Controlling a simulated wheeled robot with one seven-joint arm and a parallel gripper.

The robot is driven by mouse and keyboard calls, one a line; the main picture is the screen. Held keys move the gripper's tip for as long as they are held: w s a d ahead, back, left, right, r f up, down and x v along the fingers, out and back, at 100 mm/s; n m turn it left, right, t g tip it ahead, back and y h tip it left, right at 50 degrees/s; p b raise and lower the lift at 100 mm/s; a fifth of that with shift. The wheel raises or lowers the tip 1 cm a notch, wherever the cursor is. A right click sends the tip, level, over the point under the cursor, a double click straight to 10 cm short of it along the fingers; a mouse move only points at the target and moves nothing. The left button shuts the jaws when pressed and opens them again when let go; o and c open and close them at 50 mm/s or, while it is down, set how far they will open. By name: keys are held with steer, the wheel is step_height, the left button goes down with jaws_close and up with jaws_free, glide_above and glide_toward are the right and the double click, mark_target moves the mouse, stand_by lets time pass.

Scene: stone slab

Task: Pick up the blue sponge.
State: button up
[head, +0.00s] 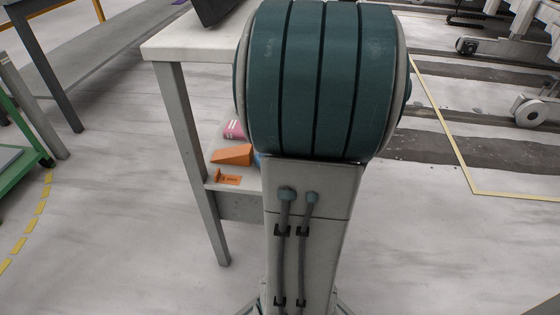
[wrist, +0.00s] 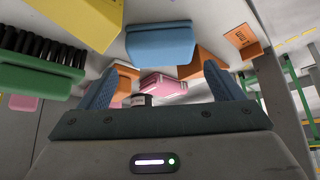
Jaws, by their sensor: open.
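A light-blue block, which looks like the blue sponge (wrist: 160,42), is at the upper middle of the wrist view. My gripper (wrist: 159,72) is open, with one finger on each side in the picture. The sponge appears just beyond the fingertips, between their lines; whether they touch it I cannot tell. No part of it is visibly clamped. In the head view my arm covers the gripper and most of the lower shelf, with only a sliver of blue showing beside the arm.
A green brush (wrist: 40,68) with black bristles and a yellow-orange block (wrist: 82,18) lie left of the sponge. A pink item (wrist: 163,84) and an orange wedge (head: 232,154) are close by. The white tabletop (head: 190,40) overhangs the shelf, and a table leg (head: 194,150) stands beside it.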

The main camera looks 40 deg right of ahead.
steer(key=b+x, duration=0.3)
steer(key=x, duration=0.4)
steer(key=shift+w+f, duration=0.1)
steer(key=shift+w, duration=0.05)
steer(key=shift+c, duration=0.4)
steer(key=c, duration=0.6)
